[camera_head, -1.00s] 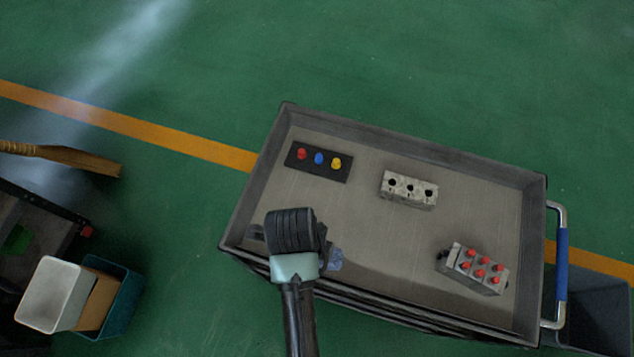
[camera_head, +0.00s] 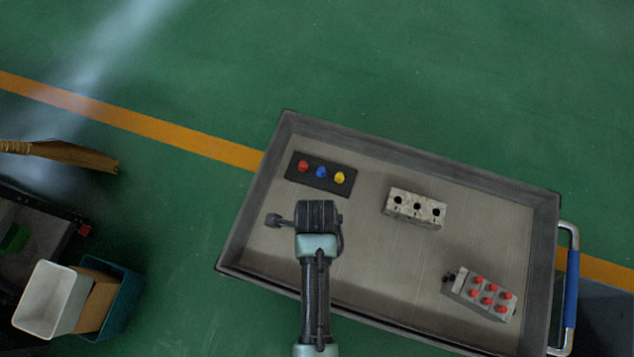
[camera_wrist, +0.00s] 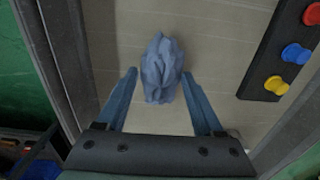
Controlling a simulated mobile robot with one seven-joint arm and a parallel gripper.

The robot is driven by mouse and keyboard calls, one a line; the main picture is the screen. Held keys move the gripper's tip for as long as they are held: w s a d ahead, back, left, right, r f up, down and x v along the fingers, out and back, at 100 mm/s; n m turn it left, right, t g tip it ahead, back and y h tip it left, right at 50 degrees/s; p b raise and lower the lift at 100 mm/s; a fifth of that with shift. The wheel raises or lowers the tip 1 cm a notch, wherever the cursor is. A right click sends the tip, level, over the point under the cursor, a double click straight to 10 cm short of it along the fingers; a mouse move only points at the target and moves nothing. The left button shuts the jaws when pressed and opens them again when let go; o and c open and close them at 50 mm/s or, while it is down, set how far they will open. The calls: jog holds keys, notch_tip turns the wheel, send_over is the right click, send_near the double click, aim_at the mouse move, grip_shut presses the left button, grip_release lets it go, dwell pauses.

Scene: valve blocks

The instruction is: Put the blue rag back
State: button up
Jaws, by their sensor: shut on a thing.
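The blue rag (camera_wrist: 160,70) is a crumpled bundle between the fingertips of my gripper (camera_wrist: 161,80) in the wrist view. The two blue fingers press on it from both sides. In the head view my gripper (camera_head: 317,214) is over the left part of the cart's tray (camera_head: 370,270), and my arm hides the rag there. The gap between rag and tray floor is hard to judge.
A dark plate with red, blue and yellow knobs (camera_head: 320,174) lies at the tray's upper left. A pale block with holes (camera_head: 415,207) and a block with red caps (camera_head: 480,293) lie to the right. Bins (camera_head: 47,298) stand on the floor at left.

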jog(key=shift+f, duration=0.65)
jog(key=o, duration=1.2)
